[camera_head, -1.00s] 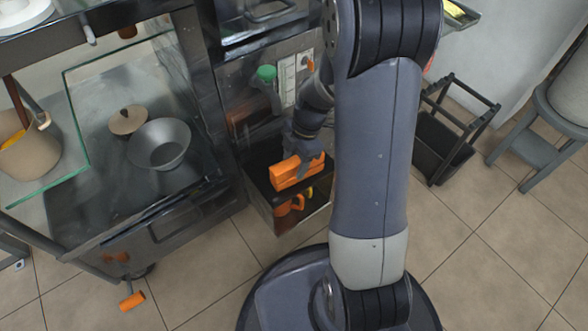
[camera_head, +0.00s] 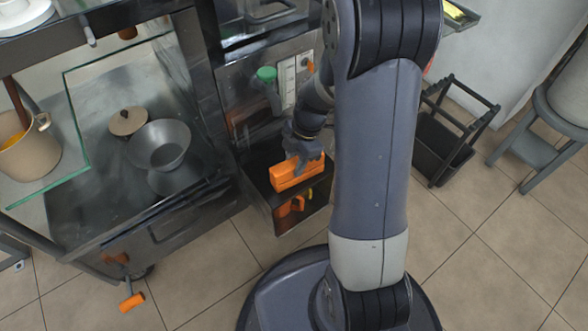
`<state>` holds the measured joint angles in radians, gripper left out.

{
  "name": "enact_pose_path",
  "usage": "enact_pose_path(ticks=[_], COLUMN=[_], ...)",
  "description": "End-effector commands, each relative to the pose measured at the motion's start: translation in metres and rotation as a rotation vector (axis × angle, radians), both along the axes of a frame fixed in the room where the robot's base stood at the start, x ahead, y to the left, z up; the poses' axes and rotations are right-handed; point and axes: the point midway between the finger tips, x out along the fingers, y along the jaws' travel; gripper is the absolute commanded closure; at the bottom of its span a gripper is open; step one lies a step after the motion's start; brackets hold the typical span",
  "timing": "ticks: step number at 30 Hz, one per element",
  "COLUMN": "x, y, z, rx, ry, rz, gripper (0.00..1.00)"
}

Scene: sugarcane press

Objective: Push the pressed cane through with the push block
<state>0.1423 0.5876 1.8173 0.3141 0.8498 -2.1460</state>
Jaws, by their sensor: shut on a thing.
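The push block (camera_head: 298,173) is an orange block in front of the dark metal press cabinet (camera_head: 225,75). My gripper (camera_head: 303,157) is shut on its upper side, and the block sits over the near edge of a dark open compartment (camera_head: 262,200) low in the cabinet. Whether the block touches the compartment is hard to tell. My arm covers much of the view to the right of the block. I cannot make out the pressed cane or the rollers.
An orange tool (camera_head: 288,208) shows just below the block. A glass-topped cart at left carries a grey bowl (camera_head: 159,143) and a beige pot (camera_head: 27,152). A black rack (camera_head: 445,140) stands at right.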

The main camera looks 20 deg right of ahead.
Motion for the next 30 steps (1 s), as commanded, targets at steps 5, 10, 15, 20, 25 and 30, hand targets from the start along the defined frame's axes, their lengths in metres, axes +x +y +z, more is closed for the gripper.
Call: enact_pose_path(ticks=[5, 10, 15, 20, 25, 30], x=[-0.007, -0.017, -0.028, -0.037, -0.046, -0.048], y=[-0.003, -0.006, -0.009, -0.013, -0.015, -0.016], z=[0.012, 0.025, 0.038, 0.051, 0.06, 0.06], rx=[0.0, 0.0, 0.0, -0.001, 0.0, 0.0], ry=[-0.001, 0.0, -0.002, -0.002, -0.001, 0.0], rz=[-0.001, -0.002, -0.001, -0.001, -0.001, 0.0], gripper=[0.93, 0.93, 0.93, 0.93, 0.93, 0.93])
